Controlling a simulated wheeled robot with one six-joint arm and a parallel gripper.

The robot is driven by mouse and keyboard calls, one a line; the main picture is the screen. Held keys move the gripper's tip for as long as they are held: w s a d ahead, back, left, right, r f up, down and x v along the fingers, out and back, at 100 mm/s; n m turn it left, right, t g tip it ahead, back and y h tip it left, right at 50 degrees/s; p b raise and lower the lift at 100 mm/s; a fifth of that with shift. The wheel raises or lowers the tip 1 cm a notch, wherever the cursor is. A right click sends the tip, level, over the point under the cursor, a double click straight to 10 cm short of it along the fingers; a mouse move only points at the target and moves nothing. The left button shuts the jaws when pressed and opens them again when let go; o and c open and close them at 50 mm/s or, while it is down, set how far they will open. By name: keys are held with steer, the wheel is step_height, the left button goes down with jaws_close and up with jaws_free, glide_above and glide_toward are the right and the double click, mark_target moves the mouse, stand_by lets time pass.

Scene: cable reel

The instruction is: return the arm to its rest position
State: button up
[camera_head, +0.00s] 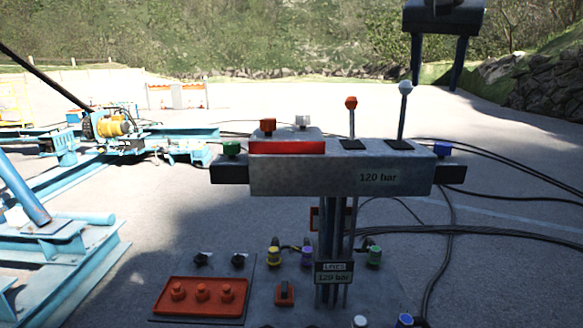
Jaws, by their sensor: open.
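My gripper (435,86) hangs at the top right of the head view. Its dark body is partly cut off by the upper edge, and two dark fingers point down, spread apart with nothing between them. It appears above and to the right of the control stand (300,180) and apart from it. The rest of my arm is out of view.
A lower panel (262,312) holds coloured connectors and a red block (200,295). Black hoses (510,232) run right. Blue machinery (70,250) stands left.

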steer(key=s+a+f+n+g+y, duration=0.1)
steer(key=s+a+f+n, duration=0.15)
steer(key=f, duration=0.85)
steer(key=s+a+f+n+g+y, duration=0.1)
steer(key=a+f, duration=0.2)
steer(key=f, duration=0.9)
steer(key=s+a+f+n+g, duration=0.1)
steer(key=s+a+f+n, duration=0.1)
steer(key=s+f, duration=0.6)
steer(key=s+a+f+n+g+y, duration=0.1)
steer(key=s+a+f, duration=0.1)
steer(key=s+f, duration=0.7)
step_height(320, 180, down, 4)
steer(key=shift+a+r+n+g, duration=0.1)
steer(key=shift+a+n+g, duration=0.15)
steer(key=shift+n+g, duration=0.15)
